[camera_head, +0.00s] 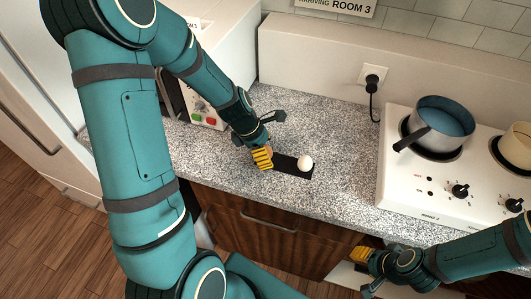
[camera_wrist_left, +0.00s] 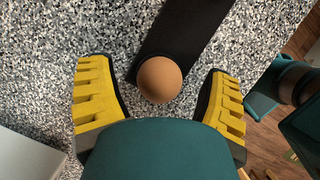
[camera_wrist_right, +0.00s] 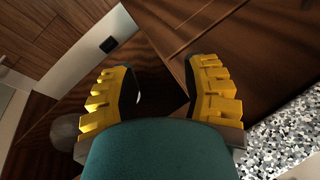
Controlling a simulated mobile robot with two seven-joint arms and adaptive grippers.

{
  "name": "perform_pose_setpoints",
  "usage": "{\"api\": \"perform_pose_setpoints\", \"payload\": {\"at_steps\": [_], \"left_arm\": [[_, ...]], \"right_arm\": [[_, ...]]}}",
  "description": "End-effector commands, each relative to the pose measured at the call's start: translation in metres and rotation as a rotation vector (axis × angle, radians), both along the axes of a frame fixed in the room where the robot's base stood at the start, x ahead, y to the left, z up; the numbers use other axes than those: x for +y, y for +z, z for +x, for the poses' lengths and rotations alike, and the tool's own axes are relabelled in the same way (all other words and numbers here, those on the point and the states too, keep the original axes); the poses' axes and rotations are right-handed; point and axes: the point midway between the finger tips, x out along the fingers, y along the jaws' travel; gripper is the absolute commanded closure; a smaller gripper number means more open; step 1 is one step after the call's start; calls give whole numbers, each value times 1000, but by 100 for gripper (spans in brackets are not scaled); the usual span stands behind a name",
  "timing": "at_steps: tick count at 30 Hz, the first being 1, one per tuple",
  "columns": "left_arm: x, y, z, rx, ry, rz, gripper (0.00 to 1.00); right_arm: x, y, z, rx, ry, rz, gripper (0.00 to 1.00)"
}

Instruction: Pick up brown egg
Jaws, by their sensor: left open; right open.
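A brown egg (camera_wrist_left: 159,79) sits at the end of a dark strip-like holder (camera_wrist_left: 200,22) in the left wrist view. My left gripper (camera_wrist_left: 157,70) is open with its yellow-padded fingers on both sides of the egg, and a gap shows on each side. In the head view my left gripper (camera_head: 268,139) is low over the counter at the holder's left end (camera_head: 284,161) and mostly hides the brown egg. A white egg (camera_head: 305,162) sits at the holder's right end. My right gripper (camera_head: 366,273) is open and empty, in front of the counter's edge; it also shows in the right wrist view (camera_wrist_right: 160,68).
The speckled counter (camera_head: 335,130) is clear around the holder. A white stove (camera_head: 425,185) with a blue pot (camera_head: 440,125) stands on the right. A white appliance (camera_head: 225,50) stands at the back left. Wooden cabinet fronts (camera_head: 270,240) lie below the counter.

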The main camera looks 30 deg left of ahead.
Motion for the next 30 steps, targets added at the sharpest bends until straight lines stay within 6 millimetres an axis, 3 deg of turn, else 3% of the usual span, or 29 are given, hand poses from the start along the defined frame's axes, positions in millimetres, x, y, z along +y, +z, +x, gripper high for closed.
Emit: {"api": "perform_pose_setpoints", "payload": {"at_steps": [3,4,9,10,23,30], "left_arm": [[0,1,0,0,0,0,21],[0,1,0,0,0,0,28],[0,1,0,0,0,0,88],[0,1,0,0,0,0,95],[0,2,-1,1,0,0,96],[0,39,1,-3,-3,1,96]], "right_arm": [[0,0,0,0,0,0,53],[0,0,0,0,0,0,53],[0,0,0,-1,0,0,53],[0,0,0,-1,0,0,53],[0,1,0,-1,0,0,53],[-1,15,4,-10,-7,-2,53]]}}
